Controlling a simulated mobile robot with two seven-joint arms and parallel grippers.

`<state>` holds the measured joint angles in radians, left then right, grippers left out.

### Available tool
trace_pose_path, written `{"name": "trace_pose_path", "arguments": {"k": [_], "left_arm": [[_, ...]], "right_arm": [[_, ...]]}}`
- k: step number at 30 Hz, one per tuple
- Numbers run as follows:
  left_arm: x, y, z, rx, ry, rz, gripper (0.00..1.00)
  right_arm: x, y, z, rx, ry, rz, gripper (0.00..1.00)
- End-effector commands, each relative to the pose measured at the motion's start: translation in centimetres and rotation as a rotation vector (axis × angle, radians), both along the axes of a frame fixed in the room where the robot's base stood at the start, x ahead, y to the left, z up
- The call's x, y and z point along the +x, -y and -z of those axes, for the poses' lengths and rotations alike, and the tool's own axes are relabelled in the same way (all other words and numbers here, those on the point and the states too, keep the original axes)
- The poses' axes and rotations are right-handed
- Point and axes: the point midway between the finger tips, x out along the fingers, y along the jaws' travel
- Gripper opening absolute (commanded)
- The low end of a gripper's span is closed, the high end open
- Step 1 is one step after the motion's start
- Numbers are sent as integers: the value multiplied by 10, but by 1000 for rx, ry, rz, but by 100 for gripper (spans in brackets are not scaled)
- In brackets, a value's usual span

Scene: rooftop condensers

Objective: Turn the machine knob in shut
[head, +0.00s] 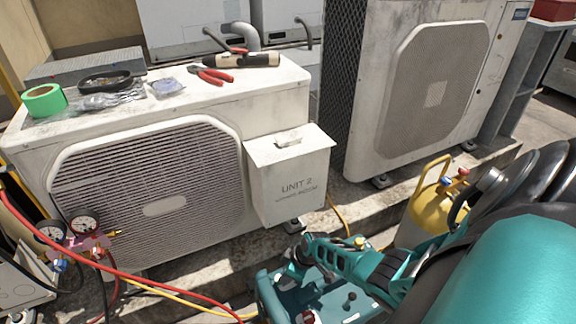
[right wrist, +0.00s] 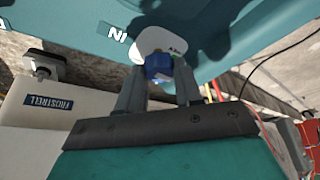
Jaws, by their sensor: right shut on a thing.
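The teal machine (head: 275,297) stands low at the bottom middle of the head view, partly covered by my right arm. A red knob (head: 308,317) and a small dark knob (head: 350,296) show on it. In the right wrist view, a blue knob (right wrist: 158,66) stands out from a white patch (right wrist: 160,42) on the teal body. My right gripper (right wrist: 160,80) is shut on this blue knob, one grey finger on each side. The knob's far side is hidden, and its turned position cannot be read. My left gripper is out of view.
The UNIT 2 condenser (head: 150,200) stands behind with pliers (head: 212,76), green tape (head: 44,102) and small parts on top. Another condenser (head: 430,80) is at the right. Gauges and hoses (head: 85,235) hang at the left. A yellow cylinder (head: 420,215) stands beside my right arm.

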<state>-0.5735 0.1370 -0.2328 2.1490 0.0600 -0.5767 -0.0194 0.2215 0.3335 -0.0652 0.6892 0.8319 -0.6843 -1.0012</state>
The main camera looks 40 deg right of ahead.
Motion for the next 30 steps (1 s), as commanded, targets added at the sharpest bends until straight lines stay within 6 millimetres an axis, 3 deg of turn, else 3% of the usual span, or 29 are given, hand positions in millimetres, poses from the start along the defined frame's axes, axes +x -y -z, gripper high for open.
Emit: {"name": "trace_pose_path", "arguments": {"k": [8,20,30], "left_arm": [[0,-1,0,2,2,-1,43],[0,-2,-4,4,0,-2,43],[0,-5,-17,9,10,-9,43]], "right_arm": [[0,0,0,0,-1,0,4],[-1,-1,-1,0,-1,82,4],[-1,-4,-3,1,-3,354,4]]}}
